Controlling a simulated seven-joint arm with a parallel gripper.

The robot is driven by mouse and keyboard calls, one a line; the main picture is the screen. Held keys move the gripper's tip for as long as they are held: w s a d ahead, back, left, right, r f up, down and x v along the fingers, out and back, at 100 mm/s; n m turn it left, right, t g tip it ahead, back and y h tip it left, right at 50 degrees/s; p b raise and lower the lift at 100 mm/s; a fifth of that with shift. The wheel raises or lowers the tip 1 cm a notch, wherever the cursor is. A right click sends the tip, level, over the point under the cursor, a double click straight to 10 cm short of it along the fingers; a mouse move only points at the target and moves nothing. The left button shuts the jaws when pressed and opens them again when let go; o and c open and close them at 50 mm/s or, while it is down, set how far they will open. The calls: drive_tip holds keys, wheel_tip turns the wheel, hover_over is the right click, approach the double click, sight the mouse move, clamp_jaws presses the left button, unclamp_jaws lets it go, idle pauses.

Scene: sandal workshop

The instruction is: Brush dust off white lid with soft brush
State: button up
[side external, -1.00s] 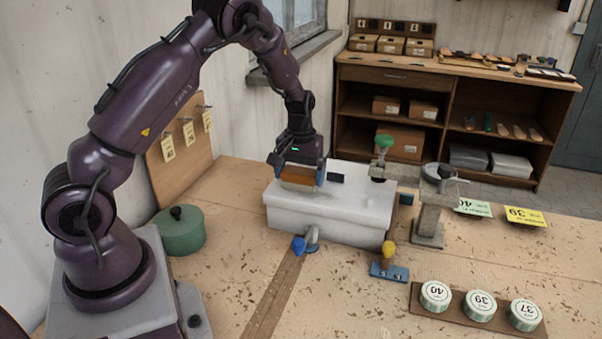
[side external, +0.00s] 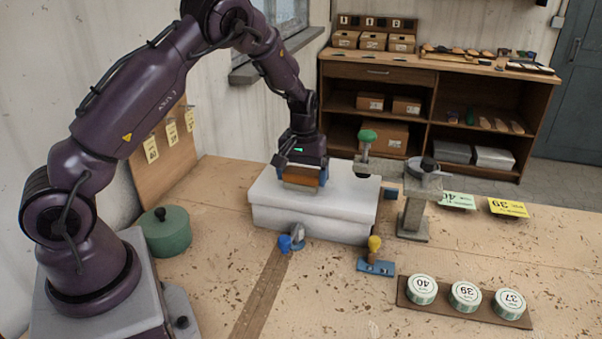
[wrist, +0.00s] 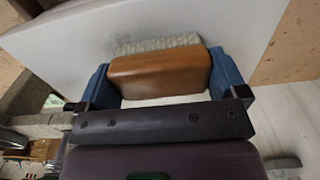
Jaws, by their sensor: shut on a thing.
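A white box with a white lid (side external: 345,199) sits on the workbench in the side view; the lid also fills much of the wrist view (wrist: 60,50). My gripper (side external: 302,180) is over the left part of the lid. It is shut on the brush, whose brown wooden back (wrist: 160,75) lies between the blue fingers in the wrist view. The brush's pale bristles (wrist: 155,44) show beyond the wood, at or just above the lid; exact contact is hard to tell.
A green-knobbed clamp (side external: 367,142) stands at the lid's back right, and a blue-knobbed clamp (side external: 291,241) at its front. A yellow-handled stamp (side external: 375,250), a grey stand (side external: 417,205) and a board of round tins (side external: 465,300) are right. A green pot (side external: 166,231) is left.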

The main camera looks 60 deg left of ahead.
sight(320, 191)
drive_tip(key=shift+w+d+f, duration=0.1)
drive_tip(key=shift+w+d, duration=1.4)
drive_tip(key=shift+d, duration=0.05)
drive_tip(key=shift+s+d, duration=0.1)
drive_tip(key=shift+s+d, duration=0.35)
drive_tip(key=shift+s, duration=0.05)
drive_tip(key=shift+s+d, duration=0.4)
drive_tip(key=shift+s+a, duration=1.5)
drive_tip(key=shift+a, duration=0.1)
